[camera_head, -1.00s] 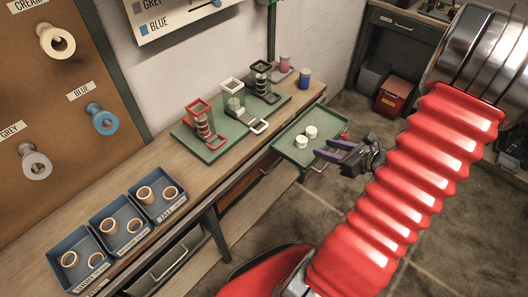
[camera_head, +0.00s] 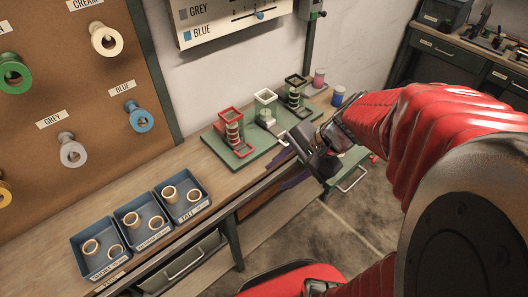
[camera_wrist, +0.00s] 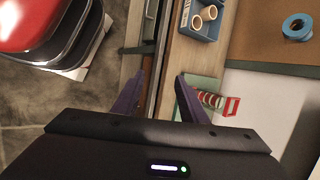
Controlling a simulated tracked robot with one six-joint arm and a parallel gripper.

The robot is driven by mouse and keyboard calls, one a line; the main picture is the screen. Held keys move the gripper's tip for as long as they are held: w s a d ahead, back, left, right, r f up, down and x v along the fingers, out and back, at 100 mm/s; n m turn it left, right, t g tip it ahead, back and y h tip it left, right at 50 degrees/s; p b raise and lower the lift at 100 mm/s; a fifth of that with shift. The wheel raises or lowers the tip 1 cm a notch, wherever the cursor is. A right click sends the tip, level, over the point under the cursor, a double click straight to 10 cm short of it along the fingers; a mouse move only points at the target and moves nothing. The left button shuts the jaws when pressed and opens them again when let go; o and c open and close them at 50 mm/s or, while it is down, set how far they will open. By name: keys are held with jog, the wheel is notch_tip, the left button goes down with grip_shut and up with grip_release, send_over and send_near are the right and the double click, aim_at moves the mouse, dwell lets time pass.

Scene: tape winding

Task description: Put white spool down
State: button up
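My gripper (camera_head: 284,168) is at the front edge of the workbench, in front of the green board (camera_head: 240,160). In the wrist view its two purple fingers (camera_wrist: 160,82) are apart, with no spool visible between them. No white spool can be made out at the gripper. A cream-white spool (camera_head: 107,39) hangs on the brown pegboard under the CREAM label. A white-framed stand (camera_head: 266,112) with a pale stack is on the green board, between a red-framed and a black-framed stand. The lower green tray (camera_head: 352,160) is mostly hidden by my arm, and its white pieces are not visible.
Blue bins (camera_head: 95,258) with tan rings stand at the bench's left. Green (camera_head: 14,75), grey (camera_head: 72,150) and blue (camera_head: 139,117) spools hang on the pegboard. Pink and blue pots (camera_head: 337,96) stand at the bench's far end. Bare bench lies between bins and green board.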

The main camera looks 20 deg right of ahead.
jog(key=s+a+r+n+t+h, duration=0.1)
jog(key=s+a+r+n+h, duration=0.4)
jog(key=r+n, duration=0.4)
jog(key=n, duration=0.4)
jog(key=shift+s+r+t, duration=0.2)
jog(key=shift+r+t, duration=0.1)
jog(key=shift+r, duration=0.05)
